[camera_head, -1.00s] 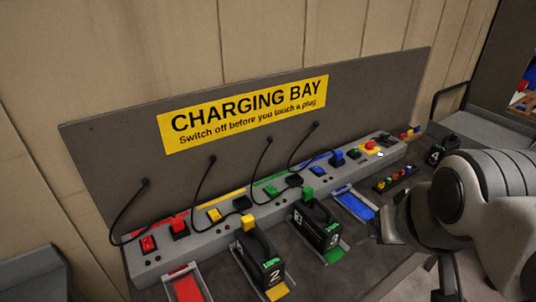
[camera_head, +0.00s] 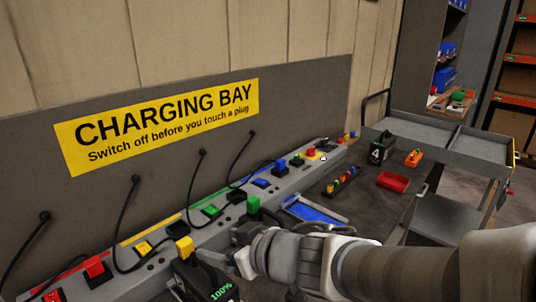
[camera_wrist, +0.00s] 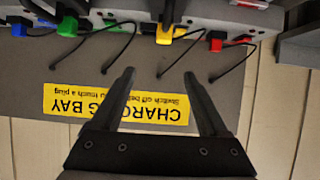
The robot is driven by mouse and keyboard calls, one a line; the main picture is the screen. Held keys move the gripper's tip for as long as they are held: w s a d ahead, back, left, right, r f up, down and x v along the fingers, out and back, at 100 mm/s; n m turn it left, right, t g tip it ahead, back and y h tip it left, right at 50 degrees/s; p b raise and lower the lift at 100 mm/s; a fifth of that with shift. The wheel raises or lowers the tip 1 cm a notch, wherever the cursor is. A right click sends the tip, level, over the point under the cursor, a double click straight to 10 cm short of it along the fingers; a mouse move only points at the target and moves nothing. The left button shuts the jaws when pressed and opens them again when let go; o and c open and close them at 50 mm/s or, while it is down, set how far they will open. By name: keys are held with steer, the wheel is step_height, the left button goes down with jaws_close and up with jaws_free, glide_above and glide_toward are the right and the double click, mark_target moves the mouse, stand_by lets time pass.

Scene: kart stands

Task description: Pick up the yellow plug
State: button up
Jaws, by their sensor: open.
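The yellow plug (camera_head: 184,246) sits on top of the black battery pack marked 100% (camera_head: 205,278) at the lower middle of the head view. My gripper (camera_wrist: 159,73) is open and empty in the wrist view, with its two dark fingers spread apart. A yellow part (camera_wrist: 166,36), which looks like the plug, shows beyond the fingertips, apart from them. In the head view my gripper (camera_head: 240,258) is just right of the yellow plug; its fingers are hard to make out there.
Black cables hang from the back board (camera_head: 300,110). A green plug (camera_head: 253,204) stands close by, and an empty blue tray (camera_head: 318,210) lies right of it.

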glide_toward(187, 244)
steer(key=x, duration=0.4)
steer(key=r+x, duration=0.1)
steer(key=x, duration=0.1)
steer(key=shift+w+a, duration=0.2)
steer(key=shift+w, duration=0.25)
steer(key=a+f, duration=0.1)
steer(key=w+a+f+b, duration=0.1)
steer(key=f, duration=0.1)
steer(key=shift+w+a+f+b, duration=0.15)
steer(key=shift+w+a+b, duration=0.1)
steer(key=shift+b, duration=0.05)
steer(key=shift+w+a+f, duration=0.2)
steer(key=shift+w+a, duration=0.15)
steer(key=shift+a, duration=0.05)
jaws_close()
